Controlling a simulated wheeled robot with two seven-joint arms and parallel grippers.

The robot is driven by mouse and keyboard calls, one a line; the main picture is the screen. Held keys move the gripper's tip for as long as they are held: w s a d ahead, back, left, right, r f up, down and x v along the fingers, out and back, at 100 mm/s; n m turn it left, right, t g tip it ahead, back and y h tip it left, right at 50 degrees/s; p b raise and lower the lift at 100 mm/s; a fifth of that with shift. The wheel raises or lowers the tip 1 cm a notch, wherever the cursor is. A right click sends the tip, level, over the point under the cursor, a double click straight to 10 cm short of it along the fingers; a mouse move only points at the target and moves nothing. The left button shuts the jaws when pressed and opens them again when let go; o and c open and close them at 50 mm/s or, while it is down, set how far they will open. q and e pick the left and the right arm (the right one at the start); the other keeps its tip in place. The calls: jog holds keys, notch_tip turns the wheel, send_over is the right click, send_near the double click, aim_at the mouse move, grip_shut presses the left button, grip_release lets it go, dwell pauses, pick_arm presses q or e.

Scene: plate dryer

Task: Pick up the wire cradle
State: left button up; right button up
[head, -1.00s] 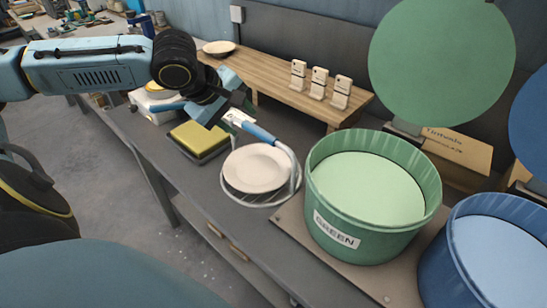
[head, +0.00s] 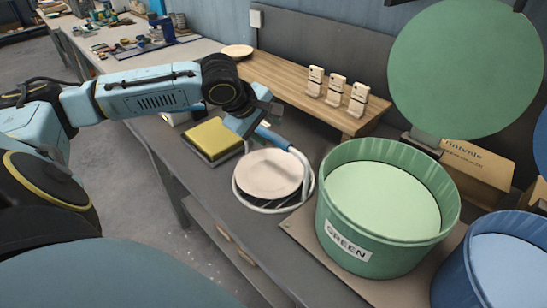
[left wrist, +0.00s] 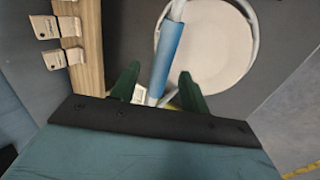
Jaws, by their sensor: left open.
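The wire cradle is a white wire ring (head: 241,196) with a blue handle (head: 274,138) that rises at its back left. A pale plate (head: 268,173) rests in it on the grey bench. My left gripper (head: 256,119) is at the outer end of the handle, seen from the side in the head view. In the left wrist view, the two dark green fingers of my left gripper (left wrist: 159,72) are open, with the blue handle (left wrist: 167,58) between them. The handle looks nearer the right finger; contact is not clear. My right gripper is not in view.
A green tub (head: 370,248) labelled GREEN stands close right of the cradle, with a blue tub (head: 450,275) beyond. A yellow sponge-like block (head: 213,138) lies left of the cradle. A wooden shelf (head: 290,88) with several small stands runs behind.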

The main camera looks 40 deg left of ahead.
aim_at(272, 135)
pick_arm(q)
jog(key=x, duration=0.4)
jog(key=shift+f+b, duration=0.3)
jog(key=shift+f, duration=0.05)
jog(key=shift+c, duration=0.3)
jog(key=c, duration=0.9)
jog(key=shift+r, duration=0.15)
grip_shut()
